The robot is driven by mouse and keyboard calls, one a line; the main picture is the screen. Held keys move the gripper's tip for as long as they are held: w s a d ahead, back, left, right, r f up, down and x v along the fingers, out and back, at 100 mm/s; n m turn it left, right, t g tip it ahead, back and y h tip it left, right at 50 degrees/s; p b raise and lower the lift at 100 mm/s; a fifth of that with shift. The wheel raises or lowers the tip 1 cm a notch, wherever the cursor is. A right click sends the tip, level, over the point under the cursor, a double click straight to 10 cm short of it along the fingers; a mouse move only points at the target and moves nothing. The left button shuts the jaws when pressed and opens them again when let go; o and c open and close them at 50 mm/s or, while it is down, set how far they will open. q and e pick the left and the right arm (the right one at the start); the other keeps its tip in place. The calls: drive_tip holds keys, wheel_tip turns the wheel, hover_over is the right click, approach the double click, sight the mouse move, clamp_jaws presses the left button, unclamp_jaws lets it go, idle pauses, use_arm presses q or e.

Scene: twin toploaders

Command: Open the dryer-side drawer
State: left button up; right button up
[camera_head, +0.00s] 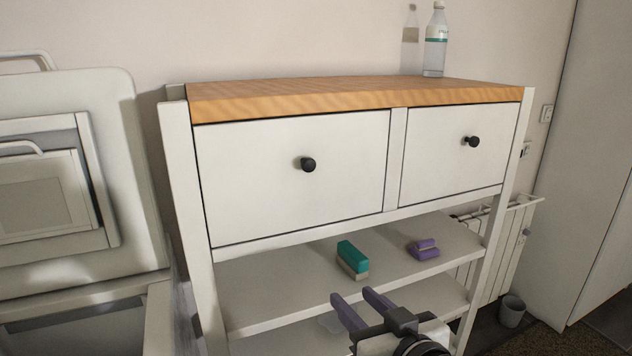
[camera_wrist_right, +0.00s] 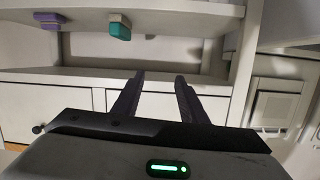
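A white cabinet with a wooden top (camera_head: 350,94) has two shut drawers. The wide left drawer (camera_head: 255,180) has a dark round knob (camera_head: 308,164). The narrower right drawer (camera_head: 440,160) has a similar knob (camera_head: 472,141). A toploader with a raised lid (camera_head: 140,160) stands left of the cabinet; I cannot tell whether it is the dryer. My right gripper (camera_head: 352,294) is below the drawers, in front of the shelves, apart from both knobs. Its fingers are spread and empty in the right wrist view (camera_wrist_right: 159,75), which appears upside down. My left gripper is not in view.
A green and grey block (camera_head: 352,259) and a purple item (camera_head: 424,250) sit on the shelf (camera_head: 290,290) under the drawers. A bottle (camera_head: 435,42) stands on the top's back right. A radiator (camera_head: 508,250) and small bin (camera_head: 511,311) are at right.

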sight(310, 166)
drive_tip(key=a+r+n+t+y, duration=0.1)
drive_tip(key=a+r+t, duration=0.15)
drive_tip(key=r, duration=1.75)
drive_tip(key=x, duration=0.7)
drive_tip(key=p+x, duration=0.1)
drive_tip(key=x, duration=0.3)
drive_tip(key=shift+a+f, duration=0.15)
drive_tip(key=shift+a, duration=0.2)
drive_tip(key=shift+s, duration=0.1)
clamp_jaws()
